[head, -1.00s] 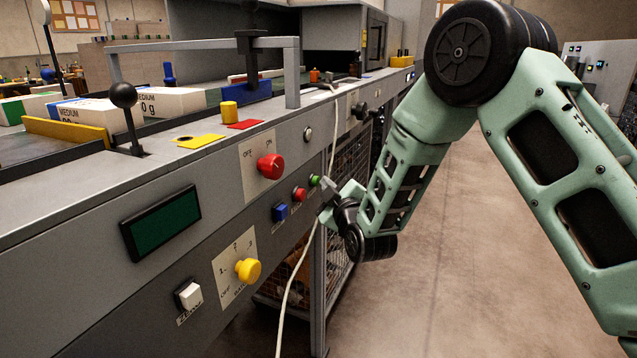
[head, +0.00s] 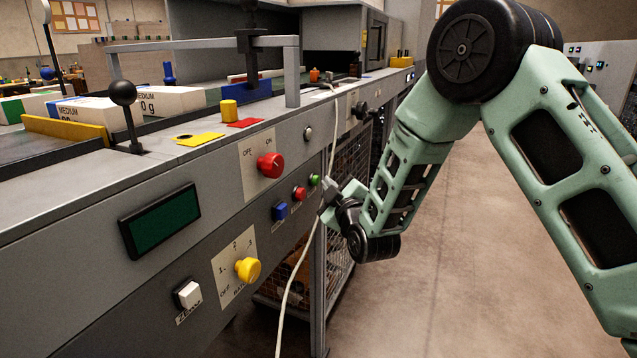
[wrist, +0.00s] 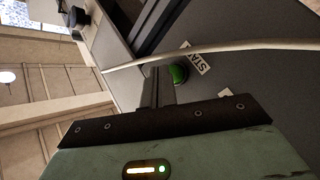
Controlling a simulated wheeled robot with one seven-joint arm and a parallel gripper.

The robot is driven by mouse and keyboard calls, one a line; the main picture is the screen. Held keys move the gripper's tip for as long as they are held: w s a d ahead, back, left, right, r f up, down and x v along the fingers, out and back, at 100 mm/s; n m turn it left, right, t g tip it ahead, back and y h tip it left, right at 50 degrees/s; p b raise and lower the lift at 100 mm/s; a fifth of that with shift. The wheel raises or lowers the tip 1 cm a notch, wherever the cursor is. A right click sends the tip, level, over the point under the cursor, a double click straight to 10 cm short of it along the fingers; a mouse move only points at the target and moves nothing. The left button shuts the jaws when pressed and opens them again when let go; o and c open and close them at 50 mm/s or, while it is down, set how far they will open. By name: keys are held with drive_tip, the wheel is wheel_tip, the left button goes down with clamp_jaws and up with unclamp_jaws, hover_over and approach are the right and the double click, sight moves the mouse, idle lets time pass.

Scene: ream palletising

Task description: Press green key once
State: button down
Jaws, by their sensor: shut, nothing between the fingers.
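The green key (head: 314,181) is a small round button on the grey machine's front panel, right of the red key (head: 299,193). In the wrist view the green key (wrist: 179,74) shows beside my fingertips, near a label reading "STA", the rest of it cut off by a pale cable. My gripper (head: 326,190) is at the panel, just right of and slightly below the green key in the head view. Its fingers (wrist: 157,85) are shut and empty. I cannot tell whether they touch the key; a small gap seems to show in the head view.
A pale cable (head: 305,250) hangs down the panel close to my gripper and crosses the wrist view (wrist: 220,48). A blue key (head: 280,210), a red knob (head: 270,166) and a yellow knob (head: 248,270) stick out nearby. The floor (head: 480,260) at right is clear.

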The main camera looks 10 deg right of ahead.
drive_tip(key=shift+s+d, duration=0.2)
drive_tip(key=shift+d, duration=0.1)
drive_tip(key=s+d, duration=0.1)
drive_tip(key=d, duration=0.1)
drive_tip(key=s+d+b, duration=0.1)
drive_tip(key=s+d, duration=0.1)
idle(0.6)
idle(0.4)
